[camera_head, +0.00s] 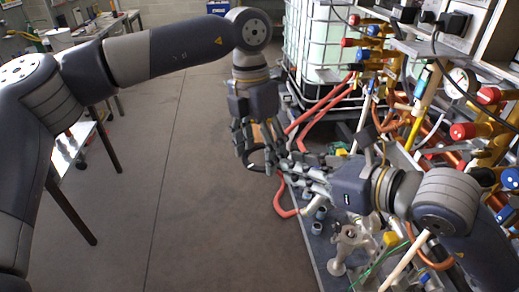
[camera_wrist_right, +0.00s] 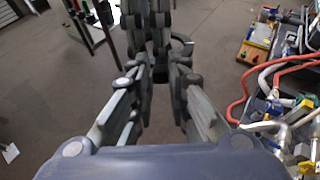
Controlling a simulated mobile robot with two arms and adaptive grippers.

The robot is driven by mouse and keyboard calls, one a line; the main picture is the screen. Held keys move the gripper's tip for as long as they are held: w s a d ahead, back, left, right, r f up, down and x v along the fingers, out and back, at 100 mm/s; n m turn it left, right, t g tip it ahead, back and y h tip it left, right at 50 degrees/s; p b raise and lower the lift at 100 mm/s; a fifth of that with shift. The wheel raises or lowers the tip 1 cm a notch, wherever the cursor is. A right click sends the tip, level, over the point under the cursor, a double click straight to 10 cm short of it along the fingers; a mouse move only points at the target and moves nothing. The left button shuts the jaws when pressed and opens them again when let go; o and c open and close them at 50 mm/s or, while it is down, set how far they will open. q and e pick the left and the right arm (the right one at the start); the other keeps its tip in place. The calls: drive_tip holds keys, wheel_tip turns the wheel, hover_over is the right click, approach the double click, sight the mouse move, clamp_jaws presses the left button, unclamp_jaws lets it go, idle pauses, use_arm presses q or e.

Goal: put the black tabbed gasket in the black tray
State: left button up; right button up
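The black gasket (camera_head: 256,168) shows as a dark ring at the tips of my left gripper (camera_head: 244,148), which points down above the floor beside the bench. The left gripper appears shut on it; the fingers partly hide the ring. Part of the dark ring also shows in the right wrist view (camera_wrist_right: 183,44). My right gripper (camera_head: 288,166) reaches left, its fingertips close to the gasket and the left gripper. In the right wrist view the right gripper's fingers (camera_wrist_right: 158,75) are apart with a gap between them. I cannot make out the black tray.
A narrow bench (camera_head: 318,250) with fittings and a metal stand (camera_head: 343,245) lies below my right arm. Red hoses (camera_head: 318,108) and a valve panel (camera_head: 470,128) crowd the right. A white caged tank (camera_head: 322,45) stands behind.

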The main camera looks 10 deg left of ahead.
drive_tip(key=o, duration=0.4)
drive_tip(key=shift+c, duration=0.2)
